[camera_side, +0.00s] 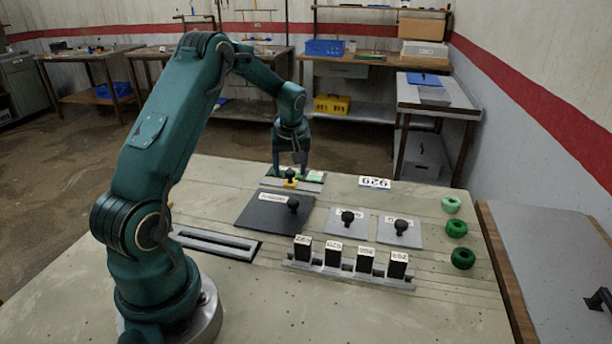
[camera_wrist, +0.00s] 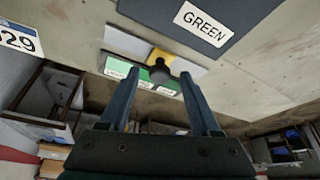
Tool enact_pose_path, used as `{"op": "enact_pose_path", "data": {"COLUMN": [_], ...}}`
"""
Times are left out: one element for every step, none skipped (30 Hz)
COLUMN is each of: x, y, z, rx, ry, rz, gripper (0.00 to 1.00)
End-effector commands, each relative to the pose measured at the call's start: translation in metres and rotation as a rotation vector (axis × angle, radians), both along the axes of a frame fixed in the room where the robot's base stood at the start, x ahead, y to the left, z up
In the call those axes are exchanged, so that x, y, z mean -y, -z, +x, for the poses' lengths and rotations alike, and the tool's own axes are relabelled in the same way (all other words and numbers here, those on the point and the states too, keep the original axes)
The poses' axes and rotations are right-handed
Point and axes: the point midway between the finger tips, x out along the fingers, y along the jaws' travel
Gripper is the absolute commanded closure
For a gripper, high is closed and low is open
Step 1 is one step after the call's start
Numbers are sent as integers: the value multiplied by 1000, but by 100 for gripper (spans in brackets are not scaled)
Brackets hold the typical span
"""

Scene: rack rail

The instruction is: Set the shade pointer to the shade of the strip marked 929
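The shade pointer is a yellow slider (camera_side: 290,183) with a black knob, on a pale rail at the back of the table. In the wrist view its yellow part (camera_wrist: 160,56) stands before a green label strip (camera_wrist: 133,72) whose small words I cannot read. My gripper (camera_side: 291,168) is above the pointer, fingers down. In the wrist view its two fingers (camera_wrist: 159,76) are spread, with the black knob (camera_wrist: 159,73) showing between the tips and gaps on both sides. A white sign reading 929 (camera_side: 374,182) stands to the right; part of it shows in the wrist view (camera_wrist: 18,40).
A dark panel (camera_side: 262,216) marked GREEN and two grey panels (camera_side: 350,228) carry black knobs. A front rack (camera_side: 345,277) holds several black blocks with small number labels, hard to read. Three green rings (camera_side: 456,229), light to dark, lie at right. An empty slotted rail (camera_side: 214,244) lies at left.

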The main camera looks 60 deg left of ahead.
Motion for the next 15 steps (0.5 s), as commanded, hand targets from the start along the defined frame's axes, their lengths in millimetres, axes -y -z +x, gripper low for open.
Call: {"op": "enact_pose_path", "data": {"x": [0, 0, 0, 0, 0, 0, 1, 2, 3, 4, 6, 8, 9, 11, 12], "y": [0, 0, 0, 0, 0, -1, -3, -5, -10, -13, -17, -22, -25, -29, -34], "z": [0, 0, 0, 0, 0, 0, 0, 0, -1, -1, -2, -2, -3, -4, -4], "rx": [0, 0, 0, 0, 0, 0, 1, 2, 3, 3, 3, 4, 4, 4, 4], "ry": [0, 0, 0, 0, 0, 0, 0, 0, 1, 1, 1, 1, 1, 1, 0], "rz": [0, 0, 0, 0, 0, 0, 1, 1, 2, 3, 3, 3, 3, 2, 2], "gripper": [36, 36, 36, 36, 36, 36, 36, 36, 36, 36, 36, 36, 36, 36, 36]}}
